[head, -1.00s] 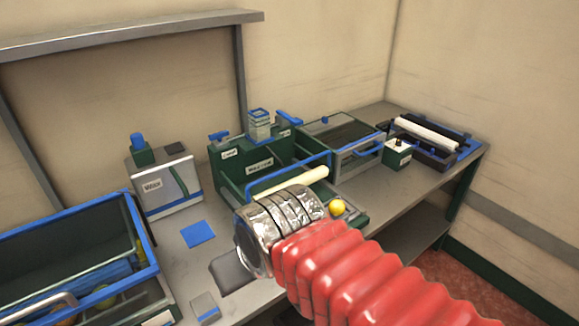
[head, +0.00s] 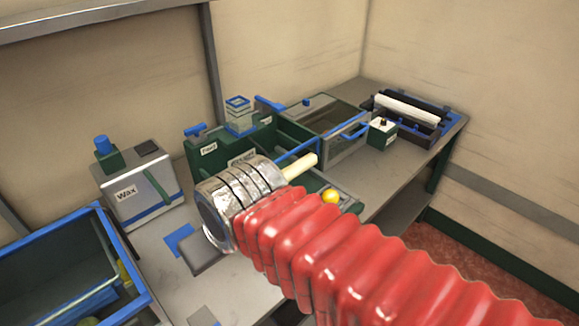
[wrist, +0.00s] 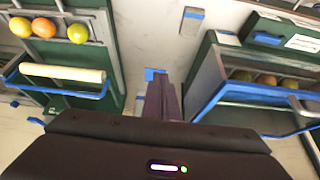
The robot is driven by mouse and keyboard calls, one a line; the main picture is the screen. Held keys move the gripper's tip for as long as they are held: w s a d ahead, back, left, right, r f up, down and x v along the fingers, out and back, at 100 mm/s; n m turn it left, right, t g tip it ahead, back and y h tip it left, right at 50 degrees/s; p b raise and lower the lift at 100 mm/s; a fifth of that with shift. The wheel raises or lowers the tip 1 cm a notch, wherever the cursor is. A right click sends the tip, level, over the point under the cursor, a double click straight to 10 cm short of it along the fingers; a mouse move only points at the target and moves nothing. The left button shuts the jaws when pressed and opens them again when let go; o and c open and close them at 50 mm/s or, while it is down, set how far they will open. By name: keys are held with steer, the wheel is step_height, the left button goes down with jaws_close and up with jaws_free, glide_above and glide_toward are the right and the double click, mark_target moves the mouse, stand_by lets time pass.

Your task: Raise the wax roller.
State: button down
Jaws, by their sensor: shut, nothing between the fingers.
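A cream roller (head: 300,167) shows past my silver wrist cuff, at the green station in the middle of the bench. My arm hides its near end. In the wrist view the cream roller (wrist: 62,72) lies at left, along a blue bar and below several round fruits. A second, white roller (head: 406,110) lies in a dark stand at the far right. I cannot tell which is the wax roller; no label shows on either. My gripper (wrist: 167,84) is shut and empty, to the right of the cream roller and over a small blue square.
A box labelled "Wax" (head: 138,188) stands at left behind a blue-rimmed bin (head: 100,225). A glass-topped station (head: 330,128) and a small white-topped box (head: 382,130) stand toward the right. A yellow fruit (head: 331,196) sits beside my red arm sleeve.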

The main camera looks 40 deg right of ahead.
steer(key=w+d+f+m+y, duration=0.3)
steer(key=d+f+m, duration=0.1)
steer(key=m, duration=0.5)
steer(key=w+d+f+m+y, duration=0.3)
steer(key=d+m, duration=0.2)
steer(key=m, duration=0.5)
steer(key=s+d+f+m+t+h, duration=0.1)
steer(key=d+m+t+h, duration=0.4)
steer(key=d+m, duration=1.1)
steer(key=s+d+t, duration=0.1)
steer(key=d+t, duration=0.2)
steer(key=d, duration=0.4)
steer(key=shift+s+d+f+m+h, duration=0.15)
steer(key=shift+d+f+m+h, duration=0.1)
steer(key=shift+m+h, duration=0.15)
